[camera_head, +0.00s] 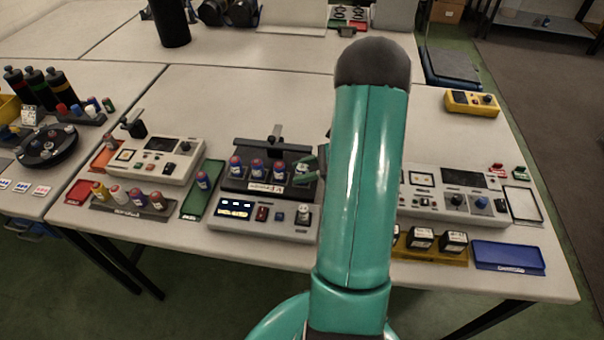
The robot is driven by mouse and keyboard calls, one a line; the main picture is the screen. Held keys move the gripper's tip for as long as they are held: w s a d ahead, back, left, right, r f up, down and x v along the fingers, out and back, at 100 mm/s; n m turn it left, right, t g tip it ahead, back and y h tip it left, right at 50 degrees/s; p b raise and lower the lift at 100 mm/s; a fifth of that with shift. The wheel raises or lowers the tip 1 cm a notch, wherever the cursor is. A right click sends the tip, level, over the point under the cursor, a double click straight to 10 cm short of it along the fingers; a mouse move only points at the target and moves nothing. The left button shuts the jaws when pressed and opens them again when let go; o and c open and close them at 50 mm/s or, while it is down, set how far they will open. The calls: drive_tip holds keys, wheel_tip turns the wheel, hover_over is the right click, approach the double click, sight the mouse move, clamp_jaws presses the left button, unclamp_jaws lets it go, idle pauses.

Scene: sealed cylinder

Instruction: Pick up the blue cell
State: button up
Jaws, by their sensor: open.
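Several small blue-purple cells with reddish caps stand in a black rack (262,186) at mid table: one at the left (236,166), one in the middle (257,168), one to its right (277,173). A paler capped cell (300,170) is at the rack's right end. My gripper (306,168) shows as two teal fingertips, open, beside or around this paler cell; contact cannot be told. My teal arm hides the rest of the gripper. Another blue cell (203,181) stands on a green tray (203,200). Which one is the task's blue cell is unclear.
A grey panel with a lit display (262,217) lies before the rack. A holder (130,209) of mixed cells and a tester (155,160) are at left. Right of my arm are another instrument (440,195), a yellow block holder (440,254) and a blue tray (509,256).

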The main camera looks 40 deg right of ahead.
drive_tip(key=shift+w+a+f, duration=0.1)
drive_tip(key=c, duration=0.7)
drive_tip(key=shift+c, duration=0.3)
